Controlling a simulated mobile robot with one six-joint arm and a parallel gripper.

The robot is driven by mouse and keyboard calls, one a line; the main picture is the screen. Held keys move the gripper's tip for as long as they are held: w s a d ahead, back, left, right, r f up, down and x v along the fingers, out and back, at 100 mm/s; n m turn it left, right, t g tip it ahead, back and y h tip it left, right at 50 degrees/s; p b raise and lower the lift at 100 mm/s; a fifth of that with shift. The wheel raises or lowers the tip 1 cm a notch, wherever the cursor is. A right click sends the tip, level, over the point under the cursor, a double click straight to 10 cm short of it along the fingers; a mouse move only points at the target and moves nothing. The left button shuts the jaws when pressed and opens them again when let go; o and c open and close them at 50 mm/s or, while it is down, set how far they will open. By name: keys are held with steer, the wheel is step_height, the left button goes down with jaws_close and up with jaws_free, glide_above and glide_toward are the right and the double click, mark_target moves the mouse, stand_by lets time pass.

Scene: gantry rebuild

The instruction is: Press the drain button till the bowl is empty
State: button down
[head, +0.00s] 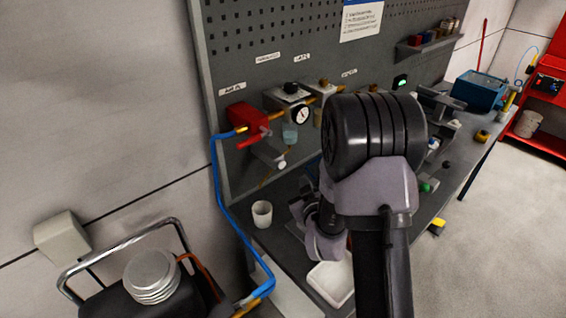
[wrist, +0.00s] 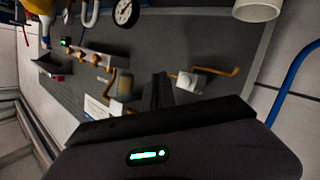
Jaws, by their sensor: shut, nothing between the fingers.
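The filter unit hangs on the pegboard in the head view, with a small clear bowl (head: 290,133) of pale bluish tint under its grey body. A round pressure gauge (head: 300,115) sits beside the bowl, and it also shows at the top of the wrist view (wrist: 124,12). I cannot make out the drain button or the liquid level. My gripper (wrist: 162,88) shows as dark, closed fingers in the wrist view, with nothing held. In the head view my arm hides the fingertips. I see no contact with the bowl.
A red valve (head: 246,121) with a blue hose (head: 217,180) is left of the filter. A white cup (head: 262,213) and a white tray (head: 331,281) stand on the dark bench. A blue box (head: 479,91) is far right.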

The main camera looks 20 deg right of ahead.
mark_target(282, 165)
steer(key=shift+w+a, duration=0.35)
steer(key=shift+w, duration=0.55)
steer(key=shift+w+a, duration=0.4)
steer(key=shift+w, duration=0.5)
steer(key=shift+w+a, duration=0.35)
steer(key=shift+w, duration=0.55)
steer(key=shift+w+a+b, duration=0.15)
steer(key=shift+w+b, duration=0.2)
steer(key=shift+w+a+b, duration=0.2)
steer(key=shift+w+b, duration=0.15)
steer(key=shift+w, duration=0.1)
stand_by(0.7)
steer(key=shift+s, duration=0.1)
steer(key=shift+s+d+b, duration=0.3)
steer(key=shift+s+b, duration=0.4)
